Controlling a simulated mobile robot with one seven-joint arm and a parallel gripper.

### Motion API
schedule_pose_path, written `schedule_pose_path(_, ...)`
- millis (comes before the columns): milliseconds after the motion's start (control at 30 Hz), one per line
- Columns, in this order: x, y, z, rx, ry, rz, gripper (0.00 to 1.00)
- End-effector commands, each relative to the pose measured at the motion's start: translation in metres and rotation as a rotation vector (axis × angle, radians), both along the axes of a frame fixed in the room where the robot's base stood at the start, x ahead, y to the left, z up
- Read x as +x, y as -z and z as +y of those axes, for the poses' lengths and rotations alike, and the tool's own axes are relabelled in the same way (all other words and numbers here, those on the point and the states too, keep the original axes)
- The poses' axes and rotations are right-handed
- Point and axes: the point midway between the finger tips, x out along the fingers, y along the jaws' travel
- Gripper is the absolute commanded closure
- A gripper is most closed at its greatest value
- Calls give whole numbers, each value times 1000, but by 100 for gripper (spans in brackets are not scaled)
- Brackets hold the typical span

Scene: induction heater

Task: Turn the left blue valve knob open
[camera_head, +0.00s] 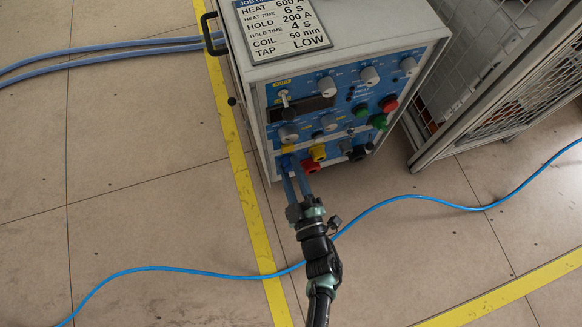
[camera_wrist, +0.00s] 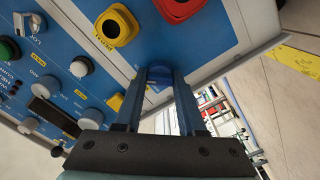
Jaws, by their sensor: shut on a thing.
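The left blue valve knob (camera_head: 287,161) sits at the lower left of the heater's blue front panel. In the wrist view the blue knob (camera_wrist: 160,72) shows between the far ends of my two fingers, mostly covered by them. My gripper (camera_head: 291,168) reaches the panel from the front and is shut on this knob. In the wrist view my gripper (camera_wrist: 160,78) has its two blue fingers standing parallel, one on each side of the knob. How far the knob is turned cannot be told.
Green (camera_head: 379,121) and red (camera_head: 389,104) buttons are farther right. A blue cable (camera_head: 420,197) crosses the floor beneath my arm. A mesh cage (camera_head: 500,85) stands right of the heater.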

Motion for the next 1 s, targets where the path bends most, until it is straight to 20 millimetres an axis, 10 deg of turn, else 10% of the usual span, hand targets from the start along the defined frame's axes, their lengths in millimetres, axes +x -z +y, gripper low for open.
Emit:
schedule_pose_path(700, -1, 0, 1, 69, -4, 20, 100)
schedule_pose_path(733, -1, 0, 1, 69, -4, 20, 55)
schedule_pose_path(867, -1, 0, 1, 68, -3, 21, 32)
schedule_pose_path(1000, -1, 0, 0, 67, -2, 21, 32)
